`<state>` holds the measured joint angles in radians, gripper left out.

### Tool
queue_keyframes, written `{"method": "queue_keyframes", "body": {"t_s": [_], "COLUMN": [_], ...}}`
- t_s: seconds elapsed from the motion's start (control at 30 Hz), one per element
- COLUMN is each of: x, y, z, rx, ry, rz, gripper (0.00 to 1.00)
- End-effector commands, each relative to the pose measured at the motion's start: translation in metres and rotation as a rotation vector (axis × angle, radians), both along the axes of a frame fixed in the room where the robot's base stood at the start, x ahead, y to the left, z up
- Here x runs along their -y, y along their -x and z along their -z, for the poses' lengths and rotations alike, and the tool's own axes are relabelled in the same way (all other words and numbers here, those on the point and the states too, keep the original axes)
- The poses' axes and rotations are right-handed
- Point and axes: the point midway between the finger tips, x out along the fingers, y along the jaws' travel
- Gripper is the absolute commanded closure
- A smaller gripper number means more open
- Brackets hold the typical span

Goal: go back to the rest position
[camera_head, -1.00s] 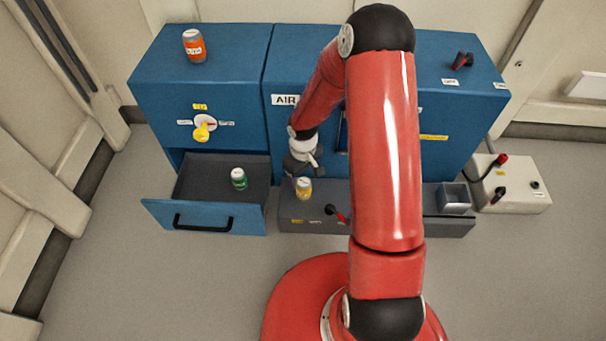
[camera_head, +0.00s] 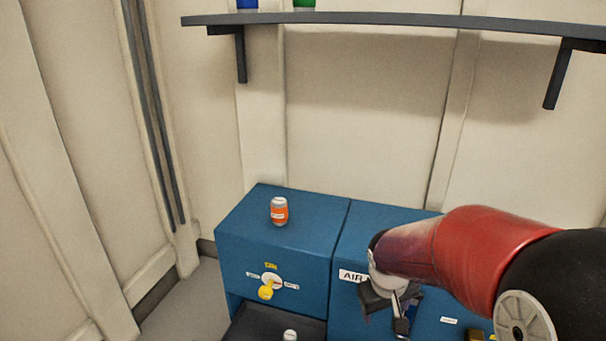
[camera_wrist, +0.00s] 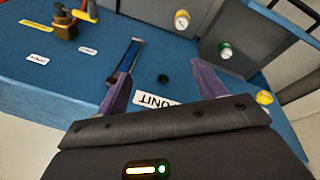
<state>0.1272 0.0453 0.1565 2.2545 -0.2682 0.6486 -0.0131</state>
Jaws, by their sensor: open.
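My gripper (camera_head: 393,305) is in front of the blue air unit cabinet (camera_head: 345,248), low at the right of the head view. In the wrist view its two fingers (camera_wrist: 162,80) are apart with nothing held between them. The cabinet's front face, with part of its printed label (camera_wrist: 160,100), shows beyond the fingers. The arm reaches in from the right and hides much of the cabinet.
An orange can (camera_head: 279,211) stands on the left cabinet, above a yellow knob (camera_head: 266,291). A green-bodied can (camera_wrist: 226,51) is in the open drawer. A yellow-labelled can (camera_wrist: 181,19) stands nearby. A wall shelf (camera_head: 370,20) runs above; the space below it is clear.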

Motion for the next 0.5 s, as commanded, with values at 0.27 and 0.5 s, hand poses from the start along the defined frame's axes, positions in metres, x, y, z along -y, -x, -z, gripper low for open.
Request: {"method": "queue_keyframes", "body": {"t_s": [0.27, 0.5], "x": [-0.007, -0.017], "y": [0.079, 0.142], "z": [-0.114, -0.161], "rx": [0.159, 0.26], "ry": [-0.068, -0.175], "rz": [0.118, 0.176], "gripper": [0.31, 0.31]}}
